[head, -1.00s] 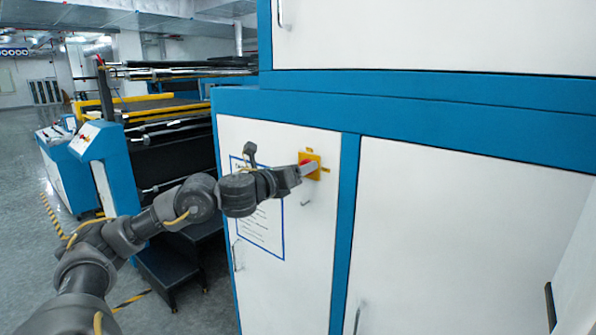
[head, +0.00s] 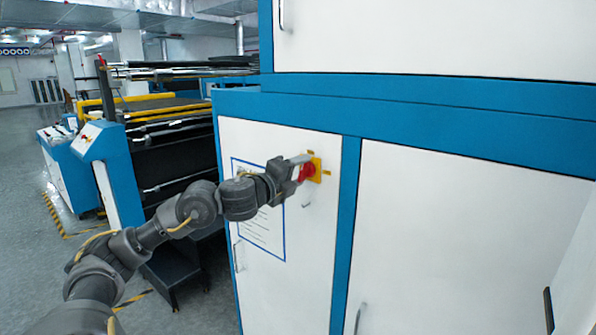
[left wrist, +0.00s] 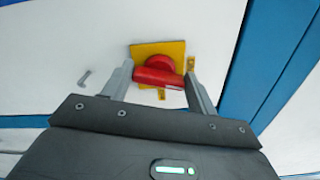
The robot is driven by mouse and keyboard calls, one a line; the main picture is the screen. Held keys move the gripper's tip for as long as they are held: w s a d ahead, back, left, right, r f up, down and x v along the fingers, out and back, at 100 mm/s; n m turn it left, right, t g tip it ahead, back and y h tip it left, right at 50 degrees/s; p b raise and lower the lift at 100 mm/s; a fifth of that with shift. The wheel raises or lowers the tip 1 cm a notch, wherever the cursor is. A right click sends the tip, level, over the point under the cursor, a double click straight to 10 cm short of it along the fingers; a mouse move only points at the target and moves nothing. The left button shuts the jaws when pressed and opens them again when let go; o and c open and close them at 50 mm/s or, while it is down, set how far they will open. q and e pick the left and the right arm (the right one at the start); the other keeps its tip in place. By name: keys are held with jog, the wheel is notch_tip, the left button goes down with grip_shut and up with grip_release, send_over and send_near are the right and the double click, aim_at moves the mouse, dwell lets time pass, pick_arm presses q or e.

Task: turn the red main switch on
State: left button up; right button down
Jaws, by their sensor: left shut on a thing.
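The red main switch (head: 307,172) sits on a square yellow plate (head: 316,169) on the white cabinet door. My left gripper (head: 300,166) is at the switch and shut on its red handle. In the left wrist view, the red handle (left wrist: 159,78) lies between the two fingertips of my left gripper (left wrist: 158,80), in front of the yellow plate (left wrist: 172,50). The handle runs across that picture from finger to finger, slightly tilted. In the head view the gripper partly hides the switch. My right gripper is not in view.
A framed paper sheet (head: 262,228) is on the same door, behind my left arm. A blue cabinet post (head: 346,230) stands to the right. Roller machinery (head: 170,135) is at the left.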

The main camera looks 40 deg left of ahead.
pick_arm(q)
jog(key=shift+n+p, duration=0.4)
jog(key=shift+n, duration=1.2)
jog(key=o, duration=1)
jog(key=s+b, duration=0.7)
jog(key=s, duration=0.3)
jog(key=shift+s, duration=0.4)
